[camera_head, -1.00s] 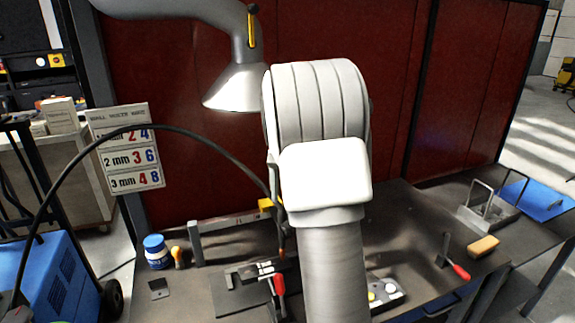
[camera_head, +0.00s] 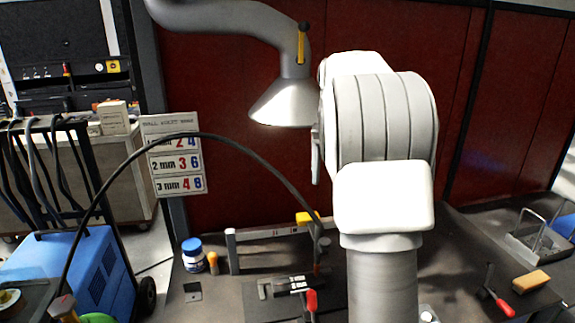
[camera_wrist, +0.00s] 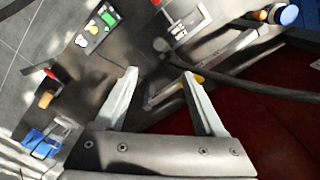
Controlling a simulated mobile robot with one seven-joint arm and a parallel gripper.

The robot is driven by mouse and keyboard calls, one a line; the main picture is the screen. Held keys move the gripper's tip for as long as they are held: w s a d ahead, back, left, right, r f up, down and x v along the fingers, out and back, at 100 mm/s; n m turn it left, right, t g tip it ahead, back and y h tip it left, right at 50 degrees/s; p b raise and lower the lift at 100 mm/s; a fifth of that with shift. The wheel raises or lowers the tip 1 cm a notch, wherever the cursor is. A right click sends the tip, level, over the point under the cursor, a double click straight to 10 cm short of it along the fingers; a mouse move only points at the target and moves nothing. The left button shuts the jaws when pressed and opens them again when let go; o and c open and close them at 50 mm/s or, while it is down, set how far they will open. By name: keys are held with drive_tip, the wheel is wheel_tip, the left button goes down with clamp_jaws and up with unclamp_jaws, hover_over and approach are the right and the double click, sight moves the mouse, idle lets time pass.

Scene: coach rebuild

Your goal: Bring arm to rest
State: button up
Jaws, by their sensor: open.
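My gripper (camera_wrist: 158,77) shows in the wrist view with its two pale fingers spread apart and nothing between them. It is above the dark workbench (camera_wrist: 135,45). In the head view my own white arm stands upright right of centre and hides part of the bench; the gripper itself does not show there.
A grey extraction hood (camera_head: 283,100) hangs left of my arm. A black cable (camera_head: 250,153) arches over the bench from the blue machine (camera_head: 85,275). A red-handled clamp (camera_head: 310,299), a blue-capped jar (camera_head: 193,255) and a wooden block (camera_head: 530,281) are on the bench. Red panels stand behind.

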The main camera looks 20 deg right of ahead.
drive_tip(key=s+a+r+n+t, duration=0.35)
drive_tip(key=s+a+n, duration=0.25)
drive_tip(key=s+a, duration=0.7)
drive_tip(key=s+a+f+n+t, duration=0.2)
drive_tip(key=s+a+f+n, duration=0.3)
drive_tip(key=s+a, duration=0.3)
drive_tip(key=s+f, duration=0.1)
drive_tip(key=s, duration=0.2)
